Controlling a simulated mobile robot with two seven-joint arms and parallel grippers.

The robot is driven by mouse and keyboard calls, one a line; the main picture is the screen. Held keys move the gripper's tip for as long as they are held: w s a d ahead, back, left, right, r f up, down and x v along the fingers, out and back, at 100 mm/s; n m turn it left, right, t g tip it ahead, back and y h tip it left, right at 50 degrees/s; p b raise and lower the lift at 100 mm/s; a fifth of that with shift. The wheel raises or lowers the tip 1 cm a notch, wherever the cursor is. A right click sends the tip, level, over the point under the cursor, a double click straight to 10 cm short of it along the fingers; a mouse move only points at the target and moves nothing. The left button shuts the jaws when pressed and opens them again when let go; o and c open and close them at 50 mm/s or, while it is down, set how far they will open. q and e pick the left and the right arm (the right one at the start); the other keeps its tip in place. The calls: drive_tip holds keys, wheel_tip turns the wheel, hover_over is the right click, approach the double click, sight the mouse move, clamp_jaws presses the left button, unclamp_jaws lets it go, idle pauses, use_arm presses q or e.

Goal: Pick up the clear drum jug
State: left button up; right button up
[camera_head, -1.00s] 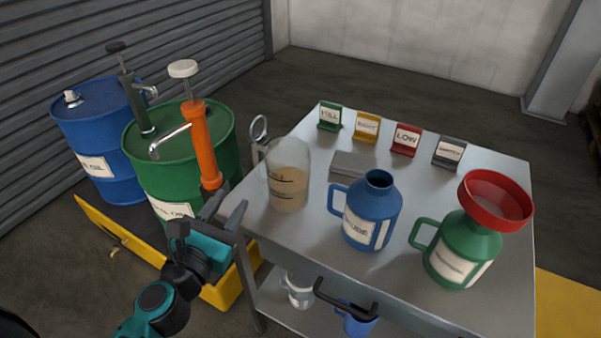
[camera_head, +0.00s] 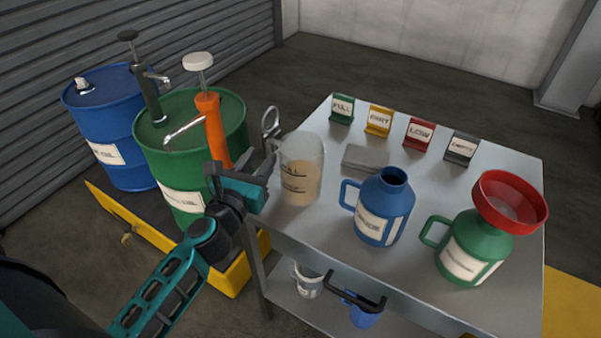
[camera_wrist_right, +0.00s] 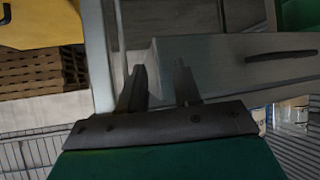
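The clear drum jug (camera_head: 302,172), partly filled with tan liquid, stands upright on the left edge of the grey cart top. Its handle is on its left side, partly hidden by my left gripper. My left gripper (camera_head: 245,168) is just left of the jug, at about the height of its body, with its fingers apart and nothing seen between them. I cannot tell whether a finger touches the handle. My right gripper (camera_wrist_right: 162,84) shows in the right wrist view with its two fingers apart and empty, away from the jug.
A blue jug (camera_head: 383,210) and a green jug (camera_head: 470,250) with a red funnel (camera_head: 512,202) stand right of the clear jug. Colored label stands line the cart's back. A green drum (camera_head: 180,150) with an orange pump (camera_head: 213,130) and a blue drum (camera_head: 110,125) stand left.

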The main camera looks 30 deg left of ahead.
sight(267, 149)
use_arm(q)
drive_tip(key=w, duration=0.5)
drive_tip(key=shift+a, duration=0.25)
clamp_jaws()
idle(0.4)
